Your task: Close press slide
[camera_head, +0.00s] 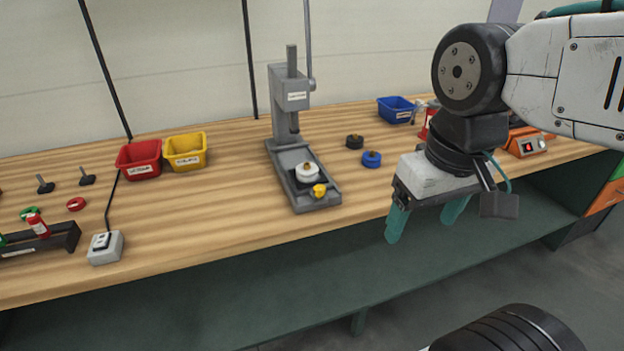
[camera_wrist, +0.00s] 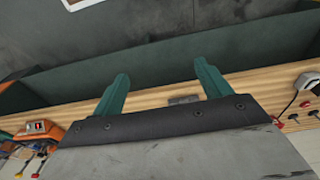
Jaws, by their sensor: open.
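The grey press (camera_head: 291,110) stands on the wooden bench in the head view, with an upright column and a ram above its base. Its slide (camera_head: 308,186) lies on the base towards the bench's front edge. A white round part (camera_head: 306,172) sits on the slide, and a yellow knob (camera_head: 319,190) is at its front end. My gripper (camera_head: 425,225) is open and empty, pointing down to the right of the press and in front of the bench edge, apart from the press. The teal fingers (camera_wrist: 165,85) are spread in the wrist view.
Red (camera_head: 139,159) and yellow (camera_head: 185,151) bins stand left of the press. Black (camera_head: 355,141) and blue (camera_head: 371,159) round parts, a blue bin (camera_head: 396,109) and an orange box (camera_head: 527,142) are to its right. A grey switch box (camera_head: 105,248) sits front left.

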